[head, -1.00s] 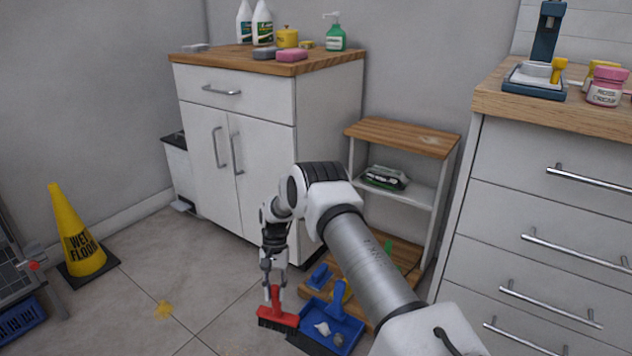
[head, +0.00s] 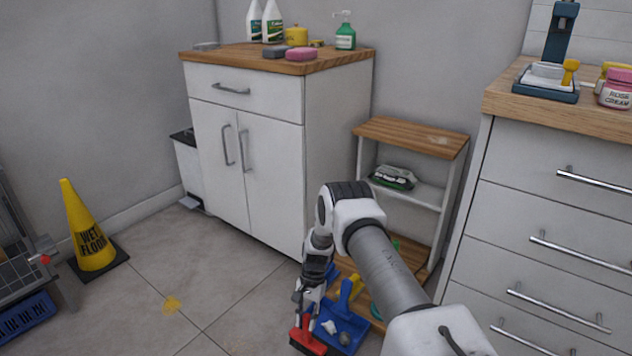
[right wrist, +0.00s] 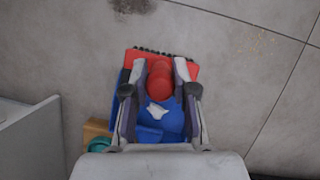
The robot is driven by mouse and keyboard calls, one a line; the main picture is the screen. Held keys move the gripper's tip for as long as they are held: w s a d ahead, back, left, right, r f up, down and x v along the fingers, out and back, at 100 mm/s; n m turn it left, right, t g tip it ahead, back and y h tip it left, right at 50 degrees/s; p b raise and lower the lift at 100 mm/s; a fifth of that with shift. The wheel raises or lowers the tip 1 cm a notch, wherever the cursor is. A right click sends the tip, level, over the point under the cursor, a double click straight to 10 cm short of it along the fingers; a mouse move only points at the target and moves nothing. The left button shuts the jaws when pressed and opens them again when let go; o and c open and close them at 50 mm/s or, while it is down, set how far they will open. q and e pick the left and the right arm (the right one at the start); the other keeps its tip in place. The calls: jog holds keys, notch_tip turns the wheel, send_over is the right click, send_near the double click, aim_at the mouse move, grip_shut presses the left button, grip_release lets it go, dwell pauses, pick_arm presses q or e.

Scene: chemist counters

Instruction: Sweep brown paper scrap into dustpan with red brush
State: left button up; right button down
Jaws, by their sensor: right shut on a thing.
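My right gripper (head: 305,308) is shut on the handle of the red brush (head: 307,340), low over the floor. In the right wrist view the fingers (right wrist: 160,75) close around the red handle, and the brush head (right wrist: 187,72) with dark bristles shows beyond. The blue dustpan (head: 357,328) lies just right of the brush. In the right wrist view the dustpan (right wrist: 175,126) is partly hidden under the gripper. A white scrap (head: 330,326) and a small greyish-brown piece (head: 344,338) lie in the pan; I cannot tell whether the latter is the brown paper scrap. My left gripper is out of view.
A low wooden shelf (head: 408,136) stands behind the dustpan, between the white cabinet (head: 270,160) and the drawer counter (head: 540,220). A yellow wet-floor cone (head: 88,225) stands at left. A yellowish stain (head: 171,304) marks the otherwise open floor at left.

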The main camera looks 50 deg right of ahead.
jog(key=s+a+b, duration=0.1)
jog(key=a+b, duration=0.5)
jog(key=a, duration=3.2)
notch_tip(320, 180, down, 8)
jog(key=b, duration=0.6)
jog(key=shift+d, duration=0.2)
jog(key=shift+s, duration=0.15)
jog(key=shift+d+p, duration=0.4)
jog(key=shift+d, duration=1.1)
